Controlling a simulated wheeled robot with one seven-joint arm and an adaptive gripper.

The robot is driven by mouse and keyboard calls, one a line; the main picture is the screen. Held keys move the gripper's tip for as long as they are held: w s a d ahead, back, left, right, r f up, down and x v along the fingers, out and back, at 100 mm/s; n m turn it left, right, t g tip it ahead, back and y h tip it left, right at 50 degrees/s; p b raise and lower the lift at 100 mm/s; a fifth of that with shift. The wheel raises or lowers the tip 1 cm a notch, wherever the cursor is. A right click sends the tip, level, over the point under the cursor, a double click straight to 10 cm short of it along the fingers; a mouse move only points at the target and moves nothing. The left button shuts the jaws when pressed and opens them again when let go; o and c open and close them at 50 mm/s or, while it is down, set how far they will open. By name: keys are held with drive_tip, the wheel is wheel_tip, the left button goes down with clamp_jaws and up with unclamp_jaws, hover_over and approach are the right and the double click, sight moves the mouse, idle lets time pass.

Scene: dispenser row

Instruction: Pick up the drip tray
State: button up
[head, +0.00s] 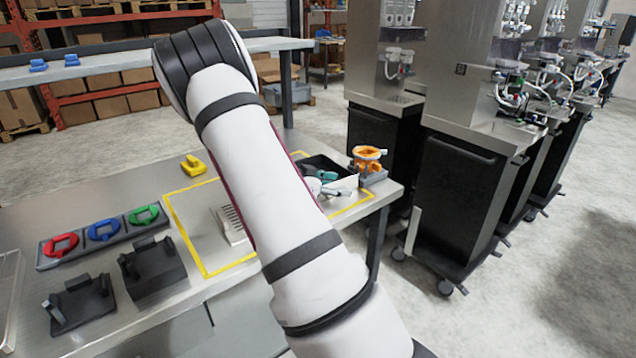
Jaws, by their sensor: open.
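A light grey slotted piece (231,225), which looks like the drip tray, lies flat on the workbench inside a yellow outline. Its left part shows in the head view; my white arm hides its right side. My arm crosses the middle of the view from the lower right up to a bend at the upper left. My gripper does not show, so I cannot tell where it is relative to the tray.
The workbench (190,300) also holds a rack with red, blue and green rings (103,231), two black holders (152,268), a yellow piece (193,165) and an orange fitting (368,158). Dispenser cabinets (455,195) stand at right. Open floor lies in front of them.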

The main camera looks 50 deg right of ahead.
drive_tip(key=shift+c, duration=0.6)
clamp_jaws()
